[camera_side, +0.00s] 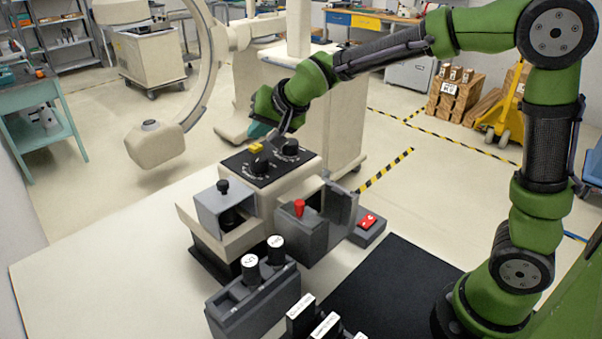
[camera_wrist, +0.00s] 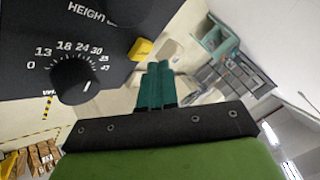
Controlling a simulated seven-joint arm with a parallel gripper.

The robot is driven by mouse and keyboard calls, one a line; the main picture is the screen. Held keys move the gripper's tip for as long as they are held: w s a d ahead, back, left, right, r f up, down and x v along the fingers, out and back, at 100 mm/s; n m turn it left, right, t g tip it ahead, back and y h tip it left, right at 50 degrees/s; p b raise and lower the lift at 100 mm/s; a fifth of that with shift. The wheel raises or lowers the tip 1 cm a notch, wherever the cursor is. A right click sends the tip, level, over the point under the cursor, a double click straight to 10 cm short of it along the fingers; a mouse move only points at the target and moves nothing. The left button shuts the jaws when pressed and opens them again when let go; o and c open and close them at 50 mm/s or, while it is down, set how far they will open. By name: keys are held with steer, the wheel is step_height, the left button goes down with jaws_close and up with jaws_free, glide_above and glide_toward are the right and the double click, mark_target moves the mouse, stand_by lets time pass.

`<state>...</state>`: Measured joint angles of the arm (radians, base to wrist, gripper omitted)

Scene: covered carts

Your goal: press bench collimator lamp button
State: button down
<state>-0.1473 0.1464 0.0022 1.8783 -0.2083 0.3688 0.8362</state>
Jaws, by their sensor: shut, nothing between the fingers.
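A small yellow button (camera_side: 257,148) sits at the back edge of the black dial panel (camera_side: 254,176) on the cream bench unit (camera_side: 300,175). The button also shows in the wrist view (camera_wrist: 140,48), just left of my fingers. My gripper (camera_side: 260,131) is over the back of the panel. Its teal fingers (camera_wrist: 158,68) are together and empty. The fingertips look close to the button but not on it; the exact gap is hard to judge. Two black knobs are on the panel, one at left (camera_side: 259,163) and one at right (camera_side: 290,147).
In front stand a grey box with a black knob (camera_side: 222,186), a red-topped lever (camera_side: 299,208), a red switch (camera_side: 368,220), white-topped cylinders (camera_side: 250,268) and labelled blocks (camera_side: 300,315). A cream C-arm (camera_side: 155,143) stands behind. The white tabletop (camera_side: 100,270) is bare at left.

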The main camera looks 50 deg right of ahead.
steer(key=shift+f, duration=0.35)
steer(key=shift+f, duration=0.4)
stand_by(0.7)
steer(key=shift+r, duration=0.8)
steer(key=shift+r, duration=0.15)
steer(key=shift+r, duration=2.4)
step_height(320, 180, up, 7)
glide_above(260, 147)
